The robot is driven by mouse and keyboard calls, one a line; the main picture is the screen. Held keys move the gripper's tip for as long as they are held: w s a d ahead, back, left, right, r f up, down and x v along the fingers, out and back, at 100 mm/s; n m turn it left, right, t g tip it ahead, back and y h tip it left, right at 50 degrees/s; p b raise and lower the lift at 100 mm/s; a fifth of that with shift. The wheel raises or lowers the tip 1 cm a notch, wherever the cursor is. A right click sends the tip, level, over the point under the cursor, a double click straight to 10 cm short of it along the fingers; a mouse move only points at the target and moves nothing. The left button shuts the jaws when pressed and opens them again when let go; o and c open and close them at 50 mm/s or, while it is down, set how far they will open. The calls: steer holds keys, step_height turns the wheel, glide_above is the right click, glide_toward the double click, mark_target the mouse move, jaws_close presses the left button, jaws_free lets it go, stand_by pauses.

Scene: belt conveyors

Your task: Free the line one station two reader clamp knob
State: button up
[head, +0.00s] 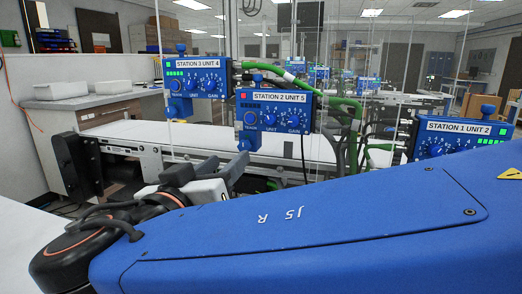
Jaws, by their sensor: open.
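A blue reader box labelled STATION 2 UNIT 5 (274,112) stands at the middle, over a white belt. A blue clamp knob (258,78) shows above its top edge. My blue arm fills the lower right and partly hides the belt.
A STATION 3 UNIT 4 box (196,76) with green lights is at the left. A STATION 1 UNIT 2 box (458,136) is at the right, behind my arm. Green hoses (350,106) hang right of the middle box. The white belt (140,134) runs behind my gripper.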

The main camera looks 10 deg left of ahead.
mark_target(243, 147)
steer(key=shift+w+d, duration=0.15)
steer(key=shift+w, duration=1.75)
steer(key=shift+w+d, duration=0.1)
steer(key=shift+w, duration=1.75)
jaws_close()
